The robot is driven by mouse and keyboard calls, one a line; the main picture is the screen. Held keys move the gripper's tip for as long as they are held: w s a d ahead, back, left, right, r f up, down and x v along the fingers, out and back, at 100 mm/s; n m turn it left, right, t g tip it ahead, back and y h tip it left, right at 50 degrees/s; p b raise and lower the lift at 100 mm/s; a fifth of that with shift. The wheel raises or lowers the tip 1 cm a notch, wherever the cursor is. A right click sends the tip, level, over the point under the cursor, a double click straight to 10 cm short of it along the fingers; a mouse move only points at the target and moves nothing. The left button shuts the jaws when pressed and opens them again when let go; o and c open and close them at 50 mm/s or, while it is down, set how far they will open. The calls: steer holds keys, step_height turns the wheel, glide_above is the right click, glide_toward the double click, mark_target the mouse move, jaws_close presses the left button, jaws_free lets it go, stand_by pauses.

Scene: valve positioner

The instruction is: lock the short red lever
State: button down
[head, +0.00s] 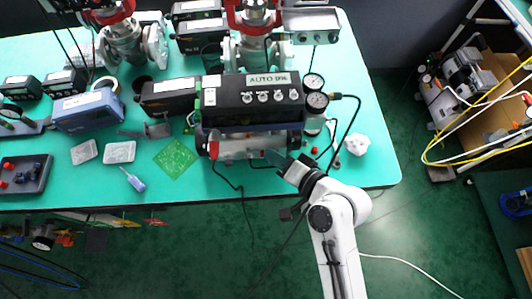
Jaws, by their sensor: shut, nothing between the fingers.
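The black valve positioner (252,112), with a label reading AUTO and several round buttons on top, stands near the front edge of the green table. Below its front face is a grey and white assembly (238,151). A small red part (213,149) shows at that assembly's left end; it may be the short red lever, but it is too small to tell its position.
Two gauges (316,100) with a dark hose stand right of the positioner. A crumpled white piece (357,144) lies farther right on the table (375,172). A green circuit board (175,158) and a blue-handled screwdriver (133,179) lie left. Red-topped valves (256,40) stand behind.

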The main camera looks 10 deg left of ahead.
steer(key=shift+f+y+b, duration=0.2)
steer(key=shift+y+b, duration=0.2)
steer(key=shift+r, duration=0.15)
steer(key=shift+r+p, duration=0.65)
steer(key=shift+p, duration=0.2)
